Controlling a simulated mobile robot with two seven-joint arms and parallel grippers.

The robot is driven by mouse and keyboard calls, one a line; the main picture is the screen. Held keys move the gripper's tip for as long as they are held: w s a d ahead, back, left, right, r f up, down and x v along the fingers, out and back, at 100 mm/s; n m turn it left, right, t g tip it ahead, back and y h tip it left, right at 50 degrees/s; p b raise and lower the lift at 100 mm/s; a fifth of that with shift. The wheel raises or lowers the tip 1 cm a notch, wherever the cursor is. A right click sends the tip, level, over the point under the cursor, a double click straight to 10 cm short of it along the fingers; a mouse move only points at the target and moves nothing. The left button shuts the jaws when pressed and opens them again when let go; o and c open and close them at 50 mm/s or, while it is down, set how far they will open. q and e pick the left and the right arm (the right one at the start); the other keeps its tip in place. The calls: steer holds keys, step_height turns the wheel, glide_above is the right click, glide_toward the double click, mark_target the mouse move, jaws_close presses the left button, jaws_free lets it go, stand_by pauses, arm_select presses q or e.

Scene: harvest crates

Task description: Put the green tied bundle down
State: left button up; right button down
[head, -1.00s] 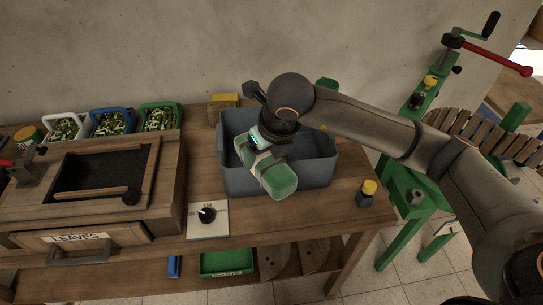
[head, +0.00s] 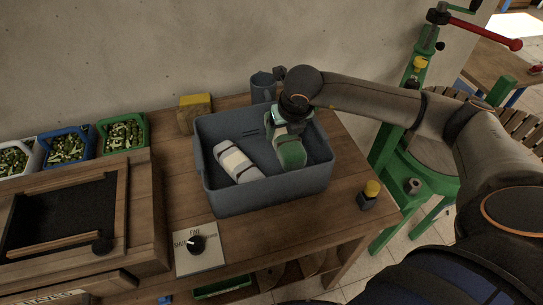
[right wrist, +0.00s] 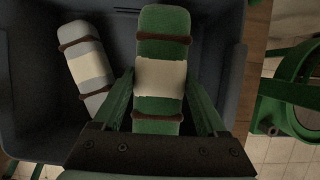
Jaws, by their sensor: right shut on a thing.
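The green tied bundle (head: 291,154) has a pale band around its middle and dark ties near its ends. My right gripper (head: 287,128) is shut on it and holds it inside the grey-blue crate (head: 270,195), in the right part. In the right wrist view the green bundle (right wrist: 161,75) lies between the two fingers of my right gripper (right wrist: 163,108). Whether its underside touches the crate floor cannot be told. A white-grey tied bundle (head: 236,161) lies in the left part of the crate, apart from the green one. My left gripper is not in view.
A wooden box with a dark recess (head: 62,215) and a dial plate (head: 196,248) are left of the crate. Small bins of green pieces (head: 122,134) stand behind. A yellow block (head: 195,112) and yellow-topped post (head: 370,194) flank the crate.

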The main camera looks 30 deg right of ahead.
mark_target(289, 140)
step_height(289, 140, down, 7)
steer(key=shift+w+f, duration=0.1)
steer(key=shift+f, duration=0.05)
jaws_free()
stand_by(0.4)
steer(key=v, duration=1.2)
steer(key=shift+s+f, duration=0.15)
steer(key=shift+s, duration=0.1)
